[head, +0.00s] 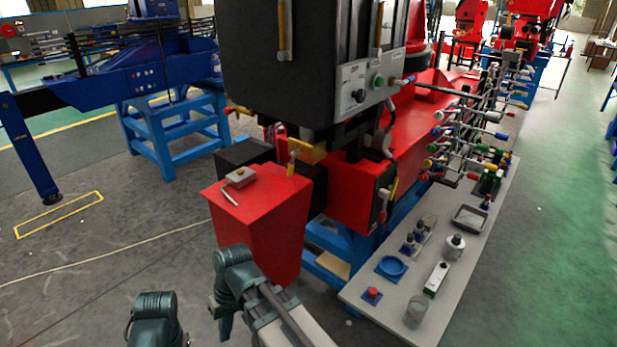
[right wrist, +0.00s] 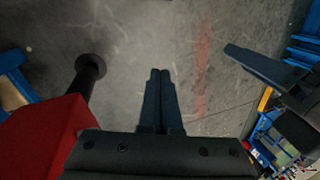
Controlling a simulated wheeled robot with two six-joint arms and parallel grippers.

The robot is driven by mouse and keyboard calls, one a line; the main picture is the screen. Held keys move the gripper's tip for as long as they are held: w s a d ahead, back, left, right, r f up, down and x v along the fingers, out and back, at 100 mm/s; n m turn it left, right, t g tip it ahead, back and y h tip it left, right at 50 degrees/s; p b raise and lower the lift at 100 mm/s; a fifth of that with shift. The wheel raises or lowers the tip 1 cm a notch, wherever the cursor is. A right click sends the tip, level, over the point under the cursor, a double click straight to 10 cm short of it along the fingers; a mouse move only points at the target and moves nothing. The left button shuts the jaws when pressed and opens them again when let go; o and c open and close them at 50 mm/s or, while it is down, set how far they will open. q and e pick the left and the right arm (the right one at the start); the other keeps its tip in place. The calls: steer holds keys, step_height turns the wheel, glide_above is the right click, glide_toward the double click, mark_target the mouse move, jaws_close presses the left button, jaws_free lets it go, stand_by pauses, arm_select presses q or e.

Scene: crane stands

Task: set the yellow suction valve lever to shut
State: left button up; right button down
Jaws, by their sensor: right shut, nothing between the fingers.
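A small yellow lever (head: 292,163) stands upright by a yellow block (head: 308,152), just behind the red box and below the black cabinet. It is small in the head view, so I cannot tell for sure that it is the suction valve lever or which setting it has. My right gripper (right wrist: 158,80) is shut and empty in the right wrist view, its fingers over bare floor. No lever shows near its fingertips. In the head view my right arm is in front of the red box, well short of the lever. My left gripper's fingers are not visible.
The black cabinet (head: 310,70) overhangs the lever. A grey table (head: 450,290) with bottles stands at right. Floor at left is open.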

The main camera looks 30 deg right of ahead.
steer(key=w+d+r+m+t+y+b, duration=0.2)
steer(key=w+d+m+t+y+b, duration=0.15)
steer(key=w+d+y, duration=0.35)
steer(key=m+t+b, duration=0.6)
steer(key=m+t, duration=0.3)
steer(key=t, duration=0.6)
glide_toward(292, 164)
steer(key=s+d+f, duration=0.5)
steer(key=a+p+x, duration=0.1)
steer(key=p+x, duration=0.3)
steer(key=x, duration=1)
steer(key=shift+s+r+y, duration=0.25)
steer(key=shift+s+y, duration=0.1)
steer(key=shift+y, duration=0.05)
